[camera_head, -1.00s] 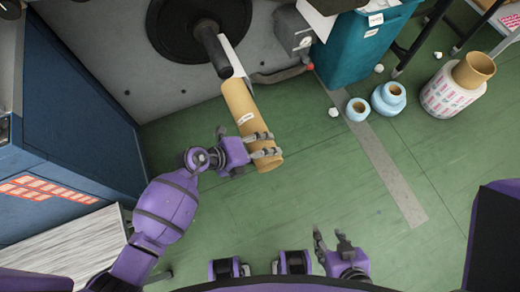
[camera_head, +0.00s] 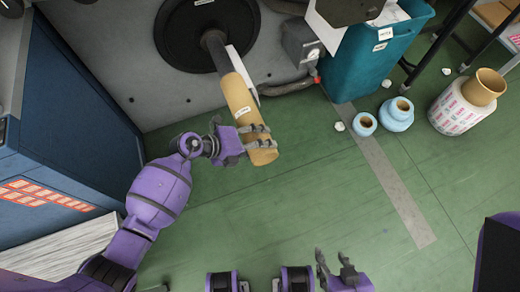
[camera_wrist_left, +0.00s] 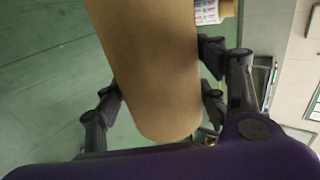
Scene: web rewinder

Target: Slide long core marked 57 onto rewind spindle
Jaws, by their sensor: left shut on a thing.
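The long tan core (camera_head: 240,95) is held at a slant in the head view, with a small white label whose marking I cannot read. My left gripper (camera_head: 262,141) is shut on the core near its lower end; the core (camera_wrist_left: 150,60) also fills the middle of the left wrist view between the fingers. The dark rewind spindle (camera_head: 217,48) sticks out from a black disc. The core's far end meets the spindle and covers its tip, roughly in line with it; how deep the spindle sits inside is hidden. My right gripper (camera_head: 335,264) is open and empty at the bottom.
A teal bin (camera_head: 365,60) stands right of the machine panel (camera_head: 150,95). Blue rolls (camera_head: 397,115) and a larger patterned roll (camera_head: 455,110) stand on the floor at right. A blue cabinet (camera_head: 70,110) is at left. The green floor (camera_head: 310,190) in the middle is clear.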

